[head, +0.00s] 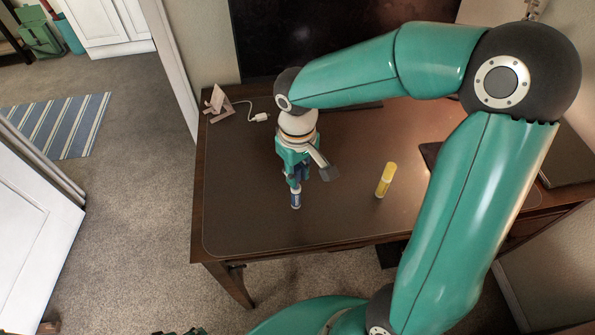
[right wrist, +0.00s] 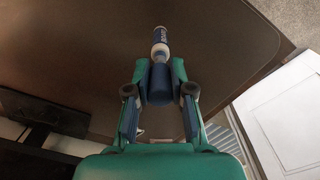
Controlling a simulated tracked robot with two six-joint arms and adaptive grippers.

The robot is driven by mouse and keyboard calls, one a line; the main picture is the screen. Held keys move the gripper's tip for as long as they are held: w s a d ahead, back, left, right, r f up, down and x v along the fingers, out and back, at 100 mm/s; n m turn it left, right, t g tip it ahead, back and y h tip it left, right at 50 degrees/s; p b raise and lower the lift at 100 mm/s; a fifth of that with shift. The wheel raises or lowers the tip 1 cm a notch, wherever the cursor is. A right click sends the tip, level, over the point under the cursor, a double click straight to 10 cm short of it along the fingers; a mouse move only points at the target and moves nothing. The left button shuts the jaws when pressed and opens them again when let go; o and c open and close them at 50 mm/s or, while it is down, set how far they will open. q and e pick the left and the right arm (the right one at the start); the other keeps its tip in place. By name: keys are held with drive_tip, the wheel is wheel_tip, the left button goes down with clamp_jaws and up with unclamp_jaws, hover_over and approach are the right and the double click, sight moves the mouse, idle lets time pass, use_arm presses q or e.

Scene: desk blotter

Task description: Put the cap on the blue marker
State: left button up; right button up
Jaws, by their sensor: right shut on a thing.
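The blue marker (head: 296,198) stands upright on the desk, below my right gripper (head: 307,176). In the right wrist view the marker (right wrist: 160,36) shows a blue, lettered label and a white collar. My right gripper (right wrist: 160,88) is shut on the dark blue cap (right wrist: 159,84), in line with the marker at its white collar. I cannot tell whether the cap touches or sits around the marker's tip. Small teal parts at the bottom edge of the head view may be my left gripper; its jaws cannot be made out.
A yellow glue-stick-like tube (head: 385,180) stands to the right on the desk blotter (head: 240,215). A small stand (head: 217,104) and a white cable plug (head: 260,117) lie at the back left. A dark monitor (head: 300,40) is behind. The blotter's front left is clear.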

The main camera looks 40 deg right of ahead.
sight(298, 174)
drive_tip(key=shift+f+b, duration=1.45)
drive_tip(key=shift+f, duration=0.1)
idle(0.4)
drive_tip(key=o, duration=0.8)
drive_tip(key=shift+r, duration=0.1)
drive_tip(key=shift+c, duration=0.2)
wheel_tip(298, 174, up, 12)
drive_tip(key=shift+f, duration=0.1)
